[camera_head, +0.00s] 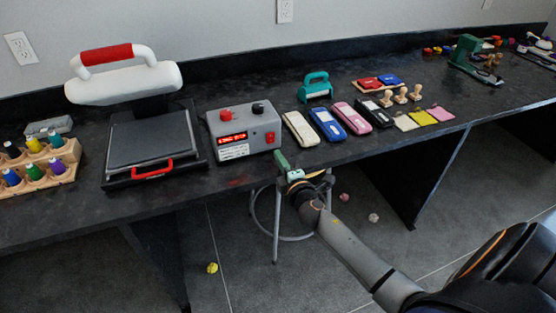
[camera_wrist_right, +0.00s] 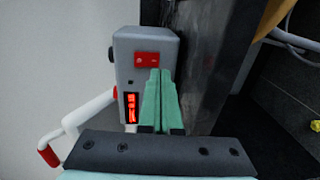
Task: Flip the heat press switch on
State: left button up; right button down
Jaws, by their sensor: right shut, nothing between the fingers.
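The grey heat press control box (camera_head: 244,131) stands on the black bench, with a lit red display and a red and a black knob. Its red switch (camera_wrist_right: 147,60) is on the box's side face in the wrist view; it also shows on the right side in the head view (camera_head: 270,138). My right gripper (camera_head: 281,158) is at the bench's front edge, right of and in front of the box. Its green fingers (camera_wrist_right: 160,74) are shut and empty, tips at the switch's lower right edge in the picture. I cannot tell whether they touch. My left gripper is out of view.
The white heat press (camera_head: 124,84) with a red handle stands left of the box. A wooden rack (camera_head: 58,172) of thread spools is farther left. Several coloured cases (camera_head: 327,124) lie right of the box. A stool (camera_head: 293,237) stands under the bench.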

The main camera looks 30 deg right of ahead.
pick_arm(q)
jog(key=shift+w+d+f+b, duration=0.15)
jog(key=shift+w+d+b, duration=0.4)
jog(key=shift+b, duration=0.1)
pick_arm(e)
jog(key=f+v, duration=0.2)
jog(key=v, duration=0.7)
jog(key=shift+s, duration=0.3)
jog(key=shift+a, duration=0.1)
pick_arm(q)
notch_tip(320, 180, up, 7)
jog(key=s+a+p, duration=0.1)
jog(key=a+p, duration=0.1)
jog(key=p, duration=0.6)
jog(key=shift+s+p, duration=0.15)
jog(key=shift+p, duration=0.25)
pick_arm(e)
jog(key=s+a+f+m+g+y, duration=0.3)
jog(key=s+a+m, duration=0.3)
jog(key=s+a, duration=0.2)
jog(key=s+a+f+m+g+y, duration=0.3)
jog(key=s+a+f+m, duration=0.3)
jog(key=s, duration=0.4)
jog(key=shift+a+m+g, duration=0.7)
jog(key=shift+a, duration=0.35)
